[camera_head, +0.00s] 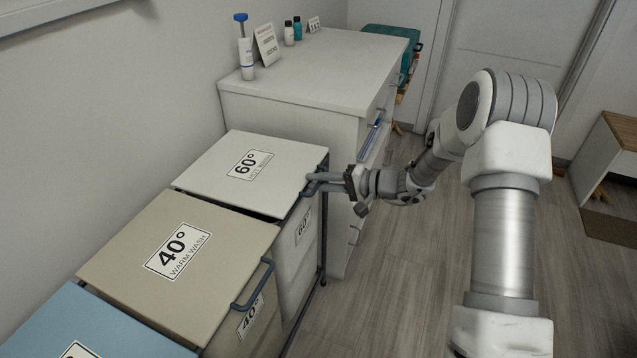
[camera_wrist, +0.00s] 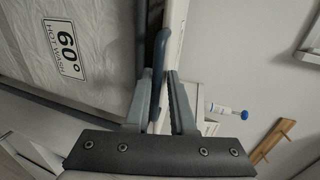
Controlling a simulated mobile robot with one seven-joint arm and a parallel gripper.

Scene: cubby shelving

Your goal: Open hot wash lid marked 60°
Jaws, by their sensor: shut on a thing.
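The white lid (camera_head: 215,165) marked 60° covers the far hamper of the row in the head view. A dark gap shows along its near edge; I cannot tell whether it is raised. Its dark blue handle (camera_head: 306,191) is at the right front edge. My gripper (camera_head: 315,182) reaches it from the right and is shut on the handle. In the wrist view the two fingers (camera_wrist: 164,95) lie on either side of the handle (camera_wrist: 160,48). The hamper front (camera_wrist: 105,30) with its 60° HOT WASH label is at the left there.
The beige 40° lid (camera_head: 150,235) and a blue lid (camera_head: 80,325) are nearer in the row. A white cabinet (camera_head: 320,70) with bottles on top stands beyond the hampers. A wooden bench (camera_head: 610,150) is at the right. The floor (camera_head: 390,270) in front is clear.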

